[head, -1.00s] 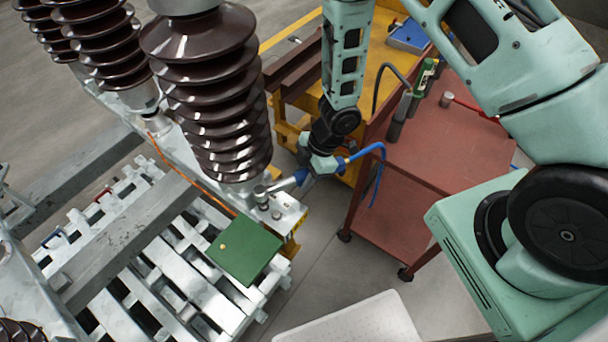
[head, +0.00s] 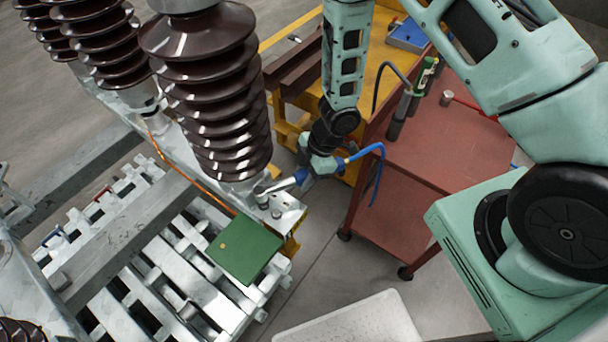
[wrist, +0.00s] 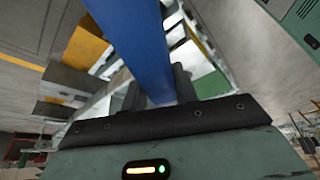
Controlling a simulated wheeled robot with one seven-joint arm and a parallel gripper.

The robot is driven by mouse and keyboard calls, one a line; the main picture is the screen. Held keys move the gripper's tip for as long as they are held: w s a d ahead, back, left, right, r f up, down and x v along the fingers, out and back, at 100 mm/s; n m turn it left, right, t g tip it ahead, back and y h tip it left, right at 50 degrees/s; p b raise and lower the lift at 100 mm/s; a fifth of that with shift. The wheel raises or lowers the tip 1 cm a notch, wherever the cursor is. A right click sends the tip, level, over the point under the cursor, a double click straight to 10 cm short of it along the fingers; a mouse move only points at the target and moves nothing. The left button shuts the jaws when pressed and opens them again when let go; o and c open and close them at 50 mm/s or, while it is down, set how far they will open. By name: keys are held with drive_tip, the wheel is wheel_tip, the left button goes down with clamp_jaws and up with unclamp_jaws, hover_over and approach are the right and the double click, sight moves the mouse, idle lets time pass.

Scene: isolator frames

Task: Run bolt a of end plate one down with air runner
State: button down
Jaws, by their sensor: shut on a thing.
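My gripper (head: 312,172) is at the front right end of the isolator frame, beside the base of the nearest brown insulator. It is shut on the air runner (head: 292,182), a silver tool with a blue grip and a blue hose. In the wrist view the blue body of the air runner (wrist: 142,45) rises from between the dark fingers (wrist: 158,95). The silver head of the tool is over the end plate (head: 290,212), at or close to a bolt (head: 261,195). Whether it sits on that bolt I cannot tell. Another bolt (head: 276,214) shows on the plate nearer me.
A green plate (head: 244,248) lies on the slatted metal frame just in front. A red cart (head: 430,150) stands to the right, with a green tool (head: 423,77) on it. A yellow bench (head: 375,70) is behind. Brown ribbed insulators (head: 205,90) rise close on the left.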

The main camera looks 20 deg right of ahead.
drive_tip(key=shift+f+b, duration=0.4)
drive_tip(key=shift+f, duration=0.75)
idle(2.4)
drive_tip(key=shift+r+p, duration=3.35)
drive_tip(key=shift+r, duration=0.25)
